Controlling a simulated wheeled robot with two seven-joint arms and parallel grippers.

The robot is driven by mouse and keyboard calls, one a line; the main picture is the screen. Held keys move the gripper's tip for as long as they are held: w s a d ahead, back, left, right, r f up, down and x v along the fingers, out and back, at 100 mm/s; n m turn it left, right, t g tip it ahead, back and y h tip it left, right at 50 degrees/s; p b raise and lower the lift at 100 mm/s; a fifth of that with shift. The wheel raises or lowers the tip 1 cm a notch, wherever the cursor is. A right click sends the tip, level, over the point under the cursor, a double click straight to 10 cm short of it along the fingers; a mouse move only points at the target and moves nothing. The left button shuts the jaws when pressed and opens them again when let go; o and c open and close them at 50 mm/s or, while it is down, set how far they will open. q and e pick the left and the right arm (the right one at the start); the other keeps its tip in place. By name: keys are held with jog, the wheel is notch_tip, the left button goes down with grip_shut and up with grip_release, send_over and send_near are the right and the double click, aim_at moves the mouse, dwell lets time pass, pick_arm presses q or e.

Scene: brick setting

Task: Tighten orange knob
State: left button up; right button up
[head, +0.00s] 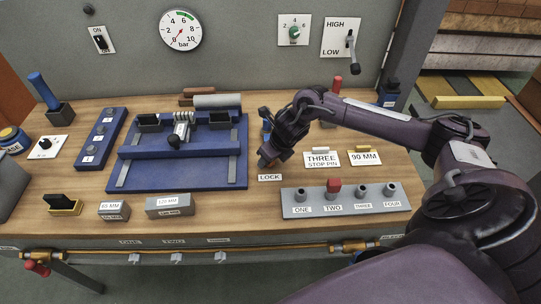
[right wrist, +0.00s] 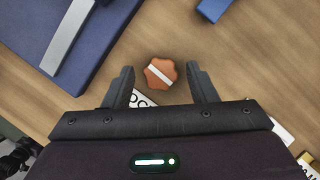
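The orange knob (right wrist: 160,73) is lobed, with a white bar across its top. It sits on the wooden bench by the LOCK label (head: 269,177). In the head view my right gripper (head: 268,156) is low over this spot and hides most of the knob. In the right wrist view my right gripper (right wrist: 160,68) is open. Its two fingers stand on either side of the knob, with a gap on each side. How far the fingertips are above the bench is hard to tell. My left gripper is in neither view.
A blue fixture plate (head: 180,180) lies left of the knob. A grey strip of sockets (head: 348,202) with a red peg (head: 334,187) is at the right front. The THREE STOP PIN label (head: 321,159) stands close to my right gripper.

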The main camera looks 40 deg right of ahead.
jog(key=c, duration=0.7)
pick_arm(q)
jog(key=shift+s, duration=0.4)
pick_arm(e)
jog(key=shift+c, duration=0.7)
